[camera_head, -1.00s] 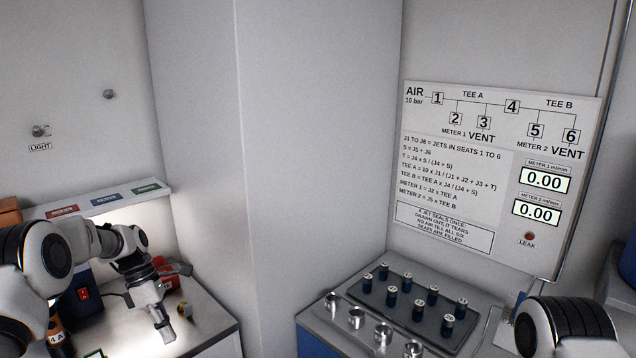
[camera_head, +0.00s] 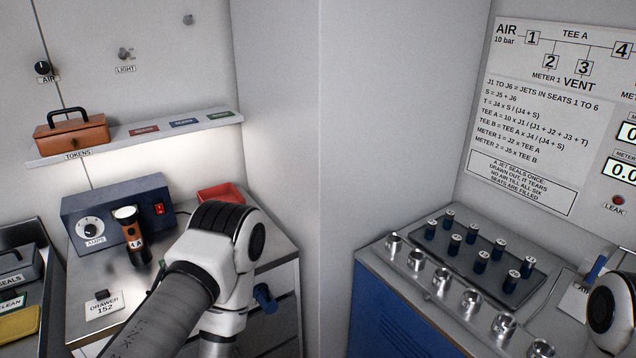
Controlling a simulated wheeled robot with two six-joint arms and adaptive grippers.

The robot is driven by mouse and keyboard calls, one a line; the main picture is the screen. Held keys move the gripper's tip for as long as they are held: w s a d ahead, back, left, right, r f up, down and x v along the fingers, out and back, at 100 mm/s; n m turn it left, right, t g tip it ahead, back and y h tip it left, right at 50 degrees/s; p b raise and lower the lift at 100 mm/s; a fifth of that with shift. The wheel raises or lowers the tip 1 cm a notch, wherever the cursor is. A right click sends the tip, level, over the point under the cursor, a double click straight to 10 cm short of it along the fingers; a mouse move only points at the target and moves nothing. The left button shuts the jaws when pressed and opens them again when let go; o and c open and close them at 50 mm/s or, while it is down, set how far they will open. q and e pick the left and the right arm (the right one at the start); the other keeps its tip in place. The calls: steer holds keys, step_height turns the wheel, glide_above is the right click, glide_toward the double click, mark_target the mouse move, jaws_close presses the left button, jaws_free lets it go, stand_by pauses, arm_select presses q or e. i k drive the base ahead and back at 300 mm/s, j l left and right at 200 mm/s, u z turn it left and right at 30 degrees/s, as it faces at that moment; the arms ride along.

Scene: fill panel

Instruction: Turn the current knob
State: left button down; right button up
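The current knob (camera_head: 90,228) is a round white-and-black dial marked AMPS. It is on the left of the front face of a blue box (camera_head: 72,210), which stands on the left worktop. A red switch (camera_head: 159,208) is on the right of the same face. My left arm crosses the lower middle of the head view, in front of the worktop's right side. Nothing visible touches the knob.
A red tray (camera_head: 221,194) is right of the box. A shelf (camera_head: 110,142) runs above.

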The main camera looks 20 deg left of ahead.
mark_target(90, 231)
steer(key=u, duration=1.85)
